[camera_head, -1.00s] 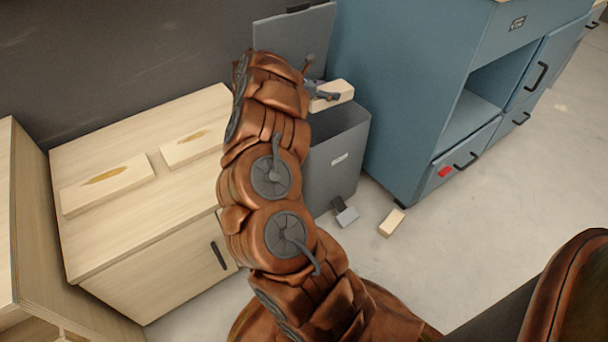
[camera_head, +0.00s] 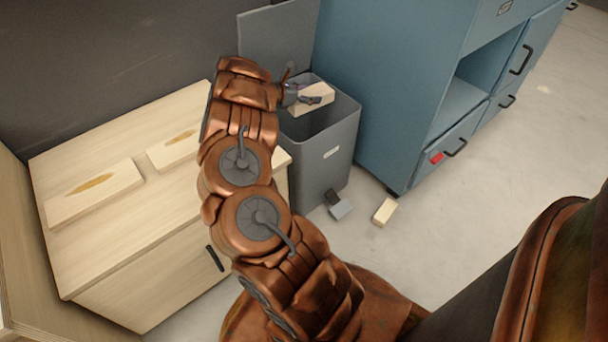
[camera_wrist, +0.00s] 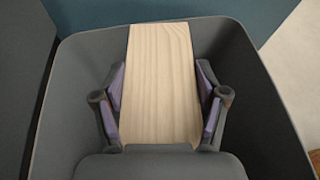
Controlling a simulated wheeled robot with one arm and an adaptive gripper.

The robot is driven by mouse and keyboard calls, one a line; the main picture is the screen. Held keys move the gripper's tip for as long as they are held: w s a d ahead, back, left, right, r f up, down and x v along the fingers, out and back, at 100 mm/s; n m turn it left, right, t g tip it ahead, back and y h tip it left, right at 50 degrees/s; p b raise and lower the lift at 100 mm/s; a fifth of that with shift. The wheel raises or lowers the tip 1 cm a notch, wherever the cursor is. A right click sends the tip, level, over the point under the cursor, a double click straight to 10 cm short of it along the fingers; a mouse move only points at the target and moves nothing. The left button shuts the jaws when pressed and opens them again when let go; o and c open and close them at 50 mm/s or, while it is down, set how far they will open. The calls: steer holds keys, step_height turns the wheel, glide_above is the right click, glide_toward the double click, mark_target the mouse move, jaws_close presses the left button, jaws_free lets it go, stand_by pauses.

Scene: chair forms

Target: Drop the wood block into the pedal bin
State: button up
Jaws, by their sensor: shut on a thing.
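The pale wood block (camera_head: 312,97) is held in my gripper (camera_head: 300,92) over the open mouth of the grey pedal bin (camera_head: 328,160). The bin's lid (camera_head: 277,40) stands up at the back. In the wrist view, my gripper (camera_wrist: 160,108) is shut on the sides of the wood block (camera_wrist: 161,80), with the bin's rim (camera_wrist: 268,75) around and beyond it. My arm hides the bin's left part. How deep the block sits relative to the rim is hard to tell.
A pale wood cabinet (camera_head: 130,225) with two flat pieces on top stands left of the bin. A blue cabinet (camera_head: 400,90) stands at right.

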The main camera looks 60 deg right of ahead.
steer(key=o, duration=1.4)
steer(key=v, duration=1.2)
